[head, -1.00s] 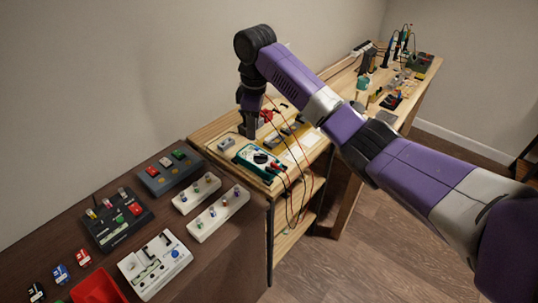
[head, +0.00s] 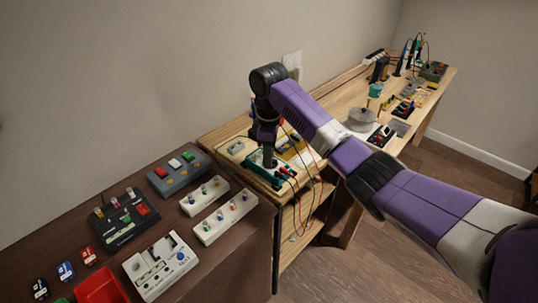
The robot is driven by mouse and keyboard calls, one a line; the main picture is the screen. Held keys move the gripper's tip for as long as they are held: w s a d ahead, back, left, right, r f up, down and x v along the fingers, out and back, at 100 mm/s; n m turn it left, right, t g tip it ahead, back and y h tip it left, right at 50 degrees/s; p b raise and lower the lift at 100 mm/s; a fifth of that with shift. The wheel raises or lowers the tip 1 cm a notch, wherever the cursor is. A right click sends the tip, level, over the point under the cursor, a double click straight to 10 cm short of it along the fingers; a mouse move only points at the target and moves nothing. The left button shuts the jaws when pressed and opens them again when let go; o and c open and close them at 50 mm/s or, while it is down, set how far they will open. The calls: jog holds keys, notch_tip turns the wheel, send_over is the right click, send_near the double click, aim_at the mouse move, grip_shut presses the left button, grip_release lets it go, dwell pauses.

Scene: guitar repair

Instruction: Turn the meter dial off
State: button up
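The meter (head: 254,171) is a green-cased multimeter lying on the small light-wood bench, with red and dark probe leads plugged in at its right end. My gripper (head: 268,163) points straight down over the middle of the meter, where the dial sits. The gripper hides the dial, so its setting cannot be seen. The fingertips look to be at or just above the meter's face; I cannot tell whether they touch the dial. The fingers are too small and dark here to show whether they are open or shut.
A small grey box (head: 236,146) lies behind the meter. The leads hang over the bench's front edge. On the dark table at left are white switch boards (head: 225,217), a black pedal board (head: 122,217) and a red tray (head: 98,287). A long workbench with tools (head: 362,119) extends behind my arm.

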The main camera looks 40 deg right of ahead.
grip_shut()
jog(key=shift+r+m+p, duration=0.15)
jog(key=shift+m+p, duration=0.15)
jog(key=shift+p, duration=0.55)
jog(key=m+p, duration=0.2)
jog(key=shift+r+p, duration=0.15)
jog(key=shift+p, duration=0.15)
jog(key=shift+w+d+f+m+p, duration=0.1)
jog(key=shift+m+p, duration=0.7)
jog(key=shift+m, duration=0.2)
jog(key=shift+f+m+p, duration=0.1)
jog(key=shift+m+p, duration=0.65)
jog(key=shift+m, duration=0.25)
